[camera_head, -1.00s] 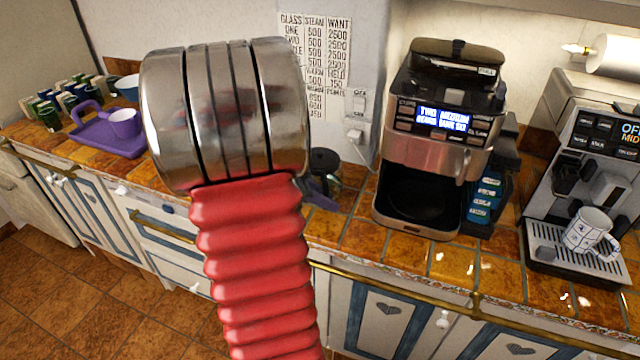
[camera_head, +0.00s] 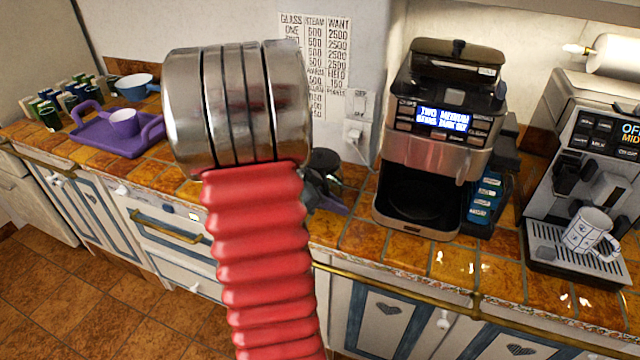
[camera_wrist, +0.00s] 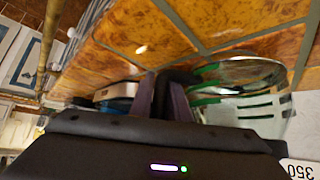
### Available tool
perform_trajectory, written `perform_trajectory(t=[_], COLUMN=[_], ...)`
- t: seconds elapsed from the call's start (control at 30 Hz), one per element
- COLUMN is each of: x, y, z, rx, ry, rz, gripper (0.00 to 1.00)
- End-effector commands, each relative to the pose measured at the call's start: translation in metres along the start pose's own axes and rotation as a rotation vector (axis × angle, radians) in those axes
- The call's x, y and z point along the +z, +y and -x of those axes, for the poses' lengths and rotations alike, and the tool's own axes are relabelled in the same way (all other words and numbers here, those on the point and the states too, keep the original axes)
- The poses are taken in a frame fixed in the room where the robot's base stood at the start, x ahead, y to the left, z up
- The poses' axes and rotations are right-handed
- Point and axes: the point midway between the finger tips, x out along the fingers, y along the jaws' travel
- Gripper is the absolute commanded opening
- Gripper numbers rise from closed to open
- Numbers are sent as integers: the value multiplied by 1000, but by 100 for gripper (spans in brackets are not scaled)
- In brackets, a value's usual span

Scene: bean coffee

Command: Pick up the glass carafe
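The glass carafe (camera_head: 325,159) stands on the tiled counter, mostly hidden behind my arm in the head view; its dark lid shows. In the wrist view the carafe (camera_wrist: 245,98) is at the right, clear glass with green bands. Its dark handle (camera_wrist: 182,75) reaches left to my fingertips. My gripper (camera_wrist: 163,90) has two purple-brown fingers at the handle, close together with a narrow gap; I cannot tell whether they grip it. In the head view my gripper (camera_head: 328,200) is partly hidden beside the carafe.
The coffee maker (camera_head: 435,140) stands right of the carafe with an empty bay. An espresso machine (camera_head: 590,150) with a patterned mug (camera_head: 588,232) is further right. A purple tray (camera_head: 115,142), a cup and a blue bowl (camera_head: 137,86) are at left. A wall post is behind.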

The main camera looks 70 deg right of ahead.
Motion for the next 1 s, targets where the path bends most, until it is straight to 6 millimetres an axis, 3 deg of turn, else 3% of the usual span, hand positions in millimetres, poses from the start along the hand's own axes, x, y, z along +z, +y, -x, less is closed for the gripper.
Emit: perform_trajectory(t=[0.2, 1.0], x=[0, -8], y=[0, -1], z=[0, 7], rx=[0, -2], ry=[0, 2], rz=[0, -4], gripper=[0, 0])
